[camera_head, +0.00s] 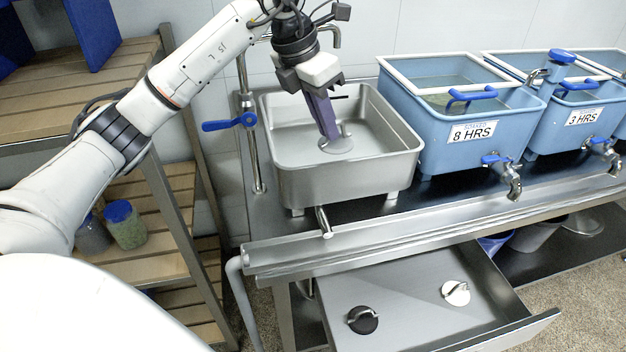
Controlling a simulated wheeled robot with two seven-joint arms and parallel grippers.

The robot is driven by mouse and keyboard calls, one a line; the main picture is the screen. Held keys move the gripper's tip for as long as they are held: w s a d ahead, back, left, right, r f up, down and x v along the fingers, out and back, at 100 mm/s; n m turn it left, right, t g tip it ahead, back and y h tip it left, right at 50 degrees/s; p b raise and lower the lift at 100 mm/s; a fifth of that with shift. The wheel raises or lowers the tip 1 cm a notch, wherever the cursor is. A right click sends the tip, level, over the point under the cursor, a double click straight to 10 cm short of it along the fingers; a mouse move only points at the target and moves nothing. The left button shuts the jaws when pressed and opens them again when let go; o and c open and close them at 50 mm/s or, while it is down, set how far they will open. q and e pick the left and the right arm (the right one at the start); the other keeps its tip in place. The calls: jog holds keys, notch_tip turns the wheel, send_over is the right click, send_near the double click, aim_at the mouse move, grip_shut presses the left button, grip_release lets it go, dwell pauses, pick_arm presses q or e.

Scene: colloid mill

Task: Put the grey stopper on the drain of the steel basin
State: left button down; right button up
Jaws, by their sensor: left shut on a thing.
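The steel basin (350,180) stands on the steel bench, open at the top. My left gripper (329,133) reaches down into it from above. Its fingers are shut on the grey stopper (338,146), a flat round disc with a small upright handle. The stopper is low inside the basin, at or just above its floor; I cannot tell whether it touches. The drain is not visible, so I cannot tell how the stopper lines up with it. My right gripper is not in view.
An open drawer (415,300) below holds a black stopper (362,319) and a white stopper (456,293). Blue tubs, the nearest (440,130) labelled 8 HRS, stand right of the basin. A tap with a blue lever (229,122) rises at the basin's left.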

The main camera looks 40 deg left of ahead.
pick_arm(q)
jog(key=a+f+n+b, duration=0.1)
jog(key=f, duration=0.2)
jog(key=a+f+n+y, duration=0.1)
jog(key=a+f, duration=0.1)
jog(key=f, duration=0.1)
jog(key=a+f+n+b, duration=0.1)
jog(key=f, duration=0.3)
jog(key=shift+w+a+n+y+b, duration=0.15)
jog(key=shift+a+n+y+b, duration=0.15)
jog(key=shift+a+n+b, duration=0.1)
notch_tip(320, 180, down, 4)
jog(key=c, duration=2.2)
grip_release()
jog(key=shift+f, duration=0.1)
